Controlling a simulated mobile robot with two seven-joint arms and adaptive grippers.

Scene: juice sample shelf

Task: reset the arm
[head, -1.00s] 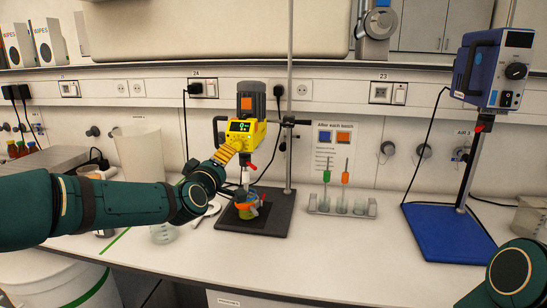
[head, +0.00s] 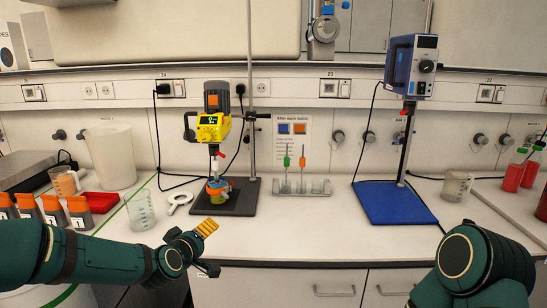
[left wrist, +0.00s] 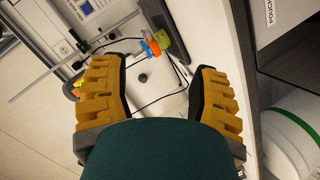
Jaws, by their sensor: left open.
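My left arm reaches in from the left in the head view. My left gripper (head: 212,247) is open and empty in front of the bench's front edge, nearer to me than the yellow stirrer (head: 212,127). In the left wrist view its two yellow ribbed fingers (left wrist: 158,82) stand wide apart with nothing between them. A small cup with orange, blue and green parts (head: 218,190) stands under the stirrer, apart from the gripper; it also shows in the left wrist view (left wrist: 152,47). Of my right arm only a dark link shows at the lower right; its gripper is out of view.
The stirrer stands on a black base plate (head: 238,202). A rack (head: 300,189) and a blue stand (head: 394,207) are to its right. A glass beaker (head: 140,212), red tray (head: 100,201) and orange-capped containers (head: 78,212) are at left. The front right bench top is clear.

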